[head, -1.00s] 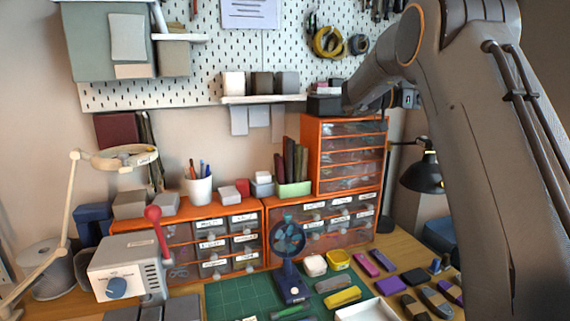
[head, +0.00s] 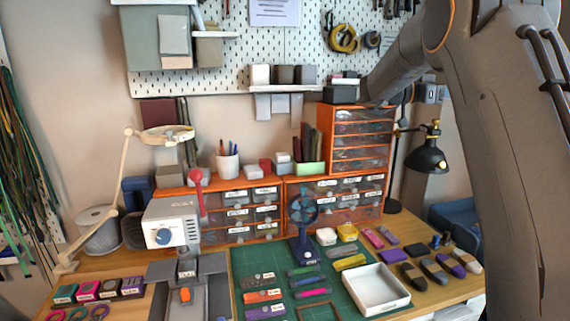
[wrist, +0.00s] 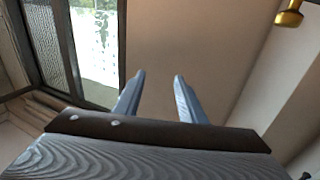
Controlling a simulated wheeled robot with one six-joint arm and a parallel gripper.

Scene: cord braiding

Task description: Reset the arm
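My gripper (wrist: 157,88) shows in the wrist view with its two fingers apart and nothing between them. Behind the fingers are a plain wall and a window (wrist: 95,45); no work object is near them. In the head view my arm rises along the right side and bends over toward the upper middle. My gripper cannot be made out in the head view.
A wooden bench holds a green cutting mat (head: 247,261), a white tray (head: 376,290), a small blue fan (head: 303,207) and orange drawer units (head: 360,139). A black lamp (head: 428,158) stands at right. Cords (head: 18,165) hang at far left.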

